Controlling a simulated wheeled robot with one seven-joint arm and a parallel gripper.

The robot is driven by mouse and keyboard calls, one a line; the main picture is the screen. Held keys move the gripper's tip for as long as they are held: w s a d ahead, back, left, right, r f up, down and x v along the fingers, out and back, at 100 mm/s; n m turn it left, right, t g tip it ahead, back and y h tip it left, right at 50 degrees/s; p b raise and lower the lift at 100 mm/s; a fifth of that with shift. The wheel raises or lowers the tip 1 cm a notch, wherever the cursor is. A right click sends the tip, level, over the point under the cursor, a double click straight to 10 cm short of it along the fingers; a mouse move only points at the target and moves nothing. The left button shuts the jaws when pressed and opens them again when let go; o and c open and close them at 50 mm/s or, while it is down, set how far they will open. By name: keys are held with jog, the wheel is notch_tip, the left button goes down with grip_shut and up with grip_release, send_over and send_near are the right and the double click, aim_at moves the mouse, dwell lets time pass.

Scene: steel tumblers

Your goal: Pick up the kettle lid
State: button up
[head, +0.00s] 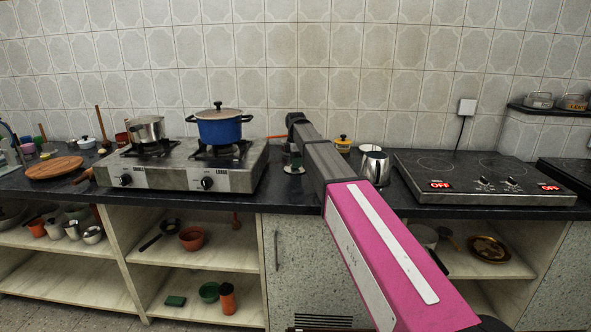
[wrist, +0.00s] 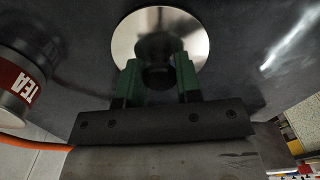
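The kettle lid, a round shiny steel disc (wrist: 127,42) with a dark knob, fills the upper middle of the wrist view. In the head view the lid (head: 294,171) lies on the dark counter, right of the gas stove. My gripper (wrist: 159,62) is directly over it, with green fingers on either side of the knob. The fingers are apart by about the knob's width; I cannot tell whether they press on it. In the head view my gripper (head: 295,160) is partly hidden by my arm. A steel pot or kettle (head: 376,169) stands right of my arm.
The gas stove (head: 170,174) with a blue pot (head: 219,130) and a steel pot (head: 147,129) is left of the lid. An electric hob (head: 485,178) is at right. A tin marked TEA (wrist: 22,85) and an orange cord (wrist: 40,145) are close by my gripper.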

jog(key=shift+c, duration=1.4)
